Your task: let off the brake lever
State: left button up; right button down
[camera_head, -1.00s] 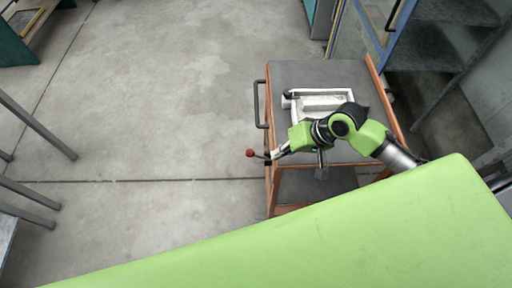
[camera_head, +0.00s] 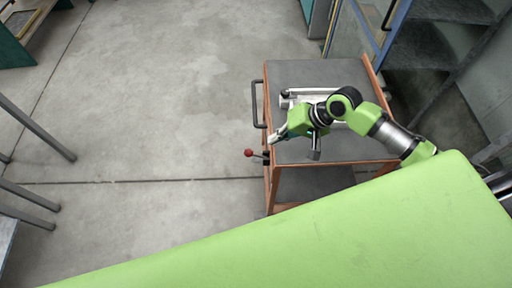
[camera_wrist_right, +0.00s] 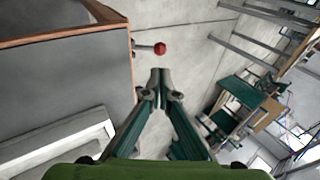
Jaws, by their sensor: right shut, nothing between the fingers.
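The brake lever (camera_head: 250,153) is a short rod with a red ball knob, sticking out to the left from the near left corner of the orange-framed cart (camera_head: 290,72). In the right wrist view the red knob (camera_wrist_right: 160,48) shows just beyond my fingertips, with its rod running left to the cart edge. My right gripper (camera_head: 272,141) is shut and empty, above and slightly right of the knob in the head view. In the right wrist view its fingertips (camera_wrist_right: 160,74) are together, and a gap to the knob seems to remain. My left gripper is not in view.
A white tray-like object (camera_head: 318,91) lies on the cart's grey top under my right arm. A dark push handle (camera_head: 257,104) is on the cart's left side. Blue-framed shelving (camera_head: 395,40) stands at the back right. The floor left of the cart is clear.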

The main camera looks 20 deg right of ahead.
aim_at(251, 151)
jog(key=p+x, duration=0.1)
jog(key=x, duration=0.9)
jog(key=shift+w+a+f, duration=0.1)
jog(key=shift+a+f, duration=0.1)
jog(key=shift+f, duration=0.1)
